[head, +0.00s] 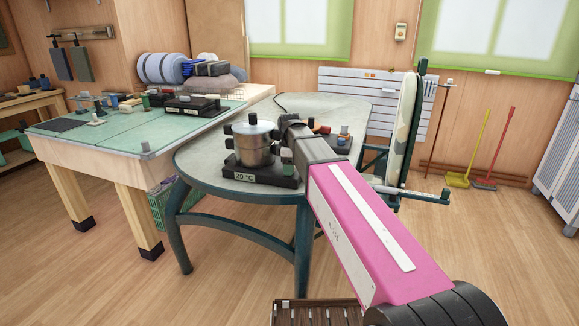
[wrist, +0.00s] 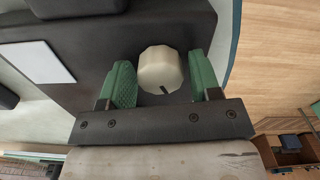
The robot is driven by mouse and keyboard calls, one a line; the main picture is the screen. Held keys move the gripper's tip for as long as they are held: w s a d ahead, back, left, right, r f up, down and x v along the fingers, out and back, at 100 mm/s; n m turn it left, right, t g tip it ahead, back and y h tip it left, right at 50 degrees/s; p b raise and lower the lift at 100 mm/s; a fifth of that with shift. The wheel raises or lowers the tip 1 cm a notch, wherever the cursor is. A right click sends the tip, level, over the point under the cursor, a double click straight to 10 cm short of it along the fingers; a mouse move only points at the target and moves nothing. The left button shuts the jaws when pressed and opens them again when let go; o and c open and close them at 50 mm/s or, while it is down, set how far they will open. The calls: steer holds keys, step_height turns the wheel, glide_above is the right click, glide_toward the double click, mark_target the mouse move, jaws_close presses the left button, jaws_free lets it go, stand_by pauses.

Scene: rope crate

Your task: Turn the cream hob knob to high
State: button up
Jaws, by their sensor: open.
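The cream hob knob (wrist: 160,67) sits in the wrist view on the dark face of the hob (wrist: 85,45). It is faceted, with a dark mark on its edge nearest the camera. My gripper (wrist: 160,82) is open, with one green finger on each side of the knob; narrow gaps seem to show, but contact cannot be told for sure. In the head view the black hob (head: 262,180) carries a steel pot (head: 255,152) and a "20 °C" label. My gripper is at the hob's right side there, and my arm hides the knob.
The hob stands on a grey table (head: 215,150) with a dark green frame. Small items (head: 343,140) lie behind my arm on the tabletop. A green-topped workbench (head: 90,135) is to the left, and a patterned board (head: 405,130) stands upright at the table's right end.

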steer(key=c, duration=0.9)
steer(key=m, duration=0.5)
steer(key=shift+m, duration=1.3)
steer(key=m, duration=0.3)
steer(key=shift+f+m, duration=0.1)
steer(key=shift+m, duration=0.3)
steer(key=m, duration=0.3)
steer(key=shift+m, duration=0.4)
